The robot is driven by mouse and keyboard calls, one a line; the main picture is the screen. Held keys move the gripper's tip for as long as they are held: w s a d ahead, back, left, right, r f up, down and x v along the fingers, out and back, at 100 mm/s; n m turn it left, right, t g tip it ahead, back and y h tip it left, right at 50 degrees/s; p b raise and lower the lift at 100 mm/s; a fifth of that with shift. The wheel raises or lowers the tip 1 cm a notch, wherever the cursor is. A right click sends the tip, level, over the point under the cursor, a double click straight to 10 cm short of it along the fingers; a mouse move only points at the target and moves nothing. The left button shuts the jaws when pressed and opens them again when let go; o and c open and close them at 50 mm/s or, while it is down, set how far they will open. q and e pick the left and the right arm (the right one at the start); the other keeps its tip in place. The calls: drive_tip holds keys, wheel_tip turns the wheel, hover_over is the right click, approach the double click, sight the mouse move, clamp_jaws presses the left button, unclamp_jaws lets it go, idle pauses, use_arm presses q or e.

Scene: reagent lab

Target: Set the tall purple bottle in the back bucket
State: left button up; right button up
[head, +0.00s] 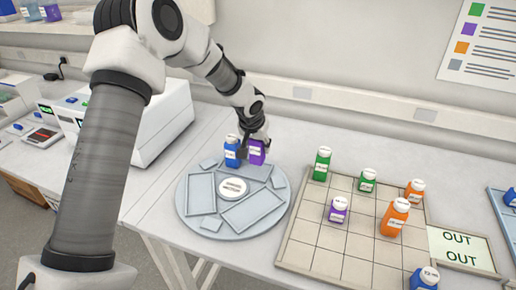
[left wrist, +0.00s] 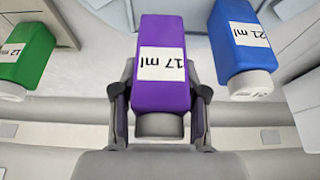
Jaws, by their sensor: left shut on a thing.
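The tall purple bottle (head: 256,153) is at the back of the round grey turntable (head: 236,231), just right of a tall blue bottle (head: 232,154). My left gripper (head: 255,138) is shut on its cap end from above. In the left wrist view the purple bottle (left wrist: 163,65), labelled 17 ml, sits between the two fingers (left wrist: 159,112). The turntable has shallow rectangular buckets; the back bucket (head: 258,172) is partly hidden by the bottles. I cannot tell whether the purple bottle's base touches it. My right gripper is not in view.
A gridded tray (head: 318,258) on the right holds green, orange, purple and blue bottles, with an OUT mat (head: 459,248) beside it. A white machine (head: 155,118) stands to the left. The turntable's left bucket (head: 202,195) and front bucket (head: 252,209) look empty.

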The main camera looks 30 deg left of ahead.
sight(258, 153)
use_arm(q)
wheel_tip(258, 153, down, 4)
drive_tip(key=shift+a+r+p, duration=0.15)
drive_tip(key=shift+r+p, duration=0.05)
drive_tip(key=shift+p, duration=0.1)
drive_tip(key=shift+f, duration=0.1)
drive_tip(key=shift+f+b, duration=0.1)
drive_tip(key=shift+b, duration=0.25)
drive_tip(key=o, duration=1)
drive_tip(key=shift+o, duration=0.7)
drive_tip(key=shift+r+p, duration=0.4)
drive_tip(key=shift+p, duration=0.15)
drive_tip(key=b+v, duration=0.2)
drive_tip(key=v, duration=0.9)
drive_tip(key=shift+s+f, duration=0.1)
drive_tip(key=shift+s+r, duration=0.15)
drive_tip(key=shift+r, duration=0.25)
